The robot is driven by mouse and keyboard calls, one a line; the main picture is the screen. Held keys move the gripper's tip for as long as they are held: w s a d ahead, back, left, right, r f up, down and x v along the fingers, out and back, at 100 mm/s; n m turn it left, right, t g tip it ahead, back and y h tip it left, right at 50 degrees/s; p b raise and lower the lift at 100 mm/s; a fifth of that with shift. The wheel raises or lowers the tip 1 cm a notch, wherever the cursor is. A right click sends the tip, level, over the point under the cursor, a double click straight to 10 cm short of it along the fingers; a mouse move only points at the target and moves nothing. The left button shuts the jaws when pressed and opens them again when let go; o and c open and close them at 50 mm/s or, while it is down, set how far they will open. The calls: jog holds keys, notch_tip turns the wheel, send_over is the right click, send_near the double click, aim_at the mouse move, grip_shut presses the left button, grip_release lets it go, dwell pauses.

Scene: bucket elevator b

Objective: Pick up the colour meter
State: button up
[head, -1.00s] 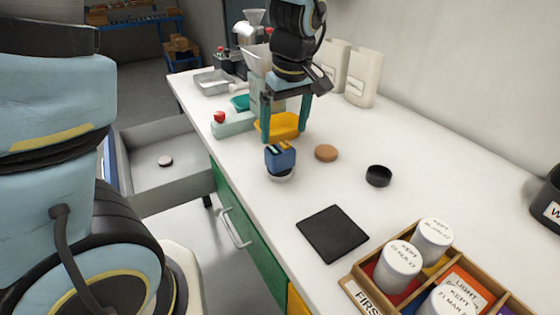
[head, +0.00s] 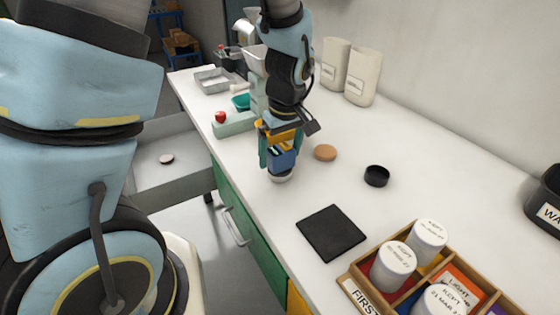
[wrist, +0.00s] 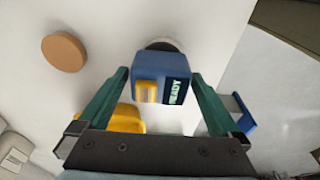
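The colour meter (head: 282,159) is a small blue box with a yellow button and a display reading READY. It stands upright on a round pale base on the white bench. In the wrist view the meter (wrist: 160,72) sits between the two green fingers of my gripper (wrist: 160,76). A narrow gap shows between each fingertip and the meter's sides, so the gripper looks open around it. In the head view my gripper (head: 279,152) is lowered over the meter from above, and its fingers partly hide it.
A brown disc (head: 325,152) and a black cup (head: 376,176) stand to the right. A black square mat (head: 332,232) and a wooden compartment box (head: 352,280) with white-lidded jars are nearer. A yellow tray (wrist: 126,118) is close to the gripper. An open drawer (head: 180,170) is at left.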

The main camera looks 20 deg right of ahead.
grip_shut()
dwell(0.6)
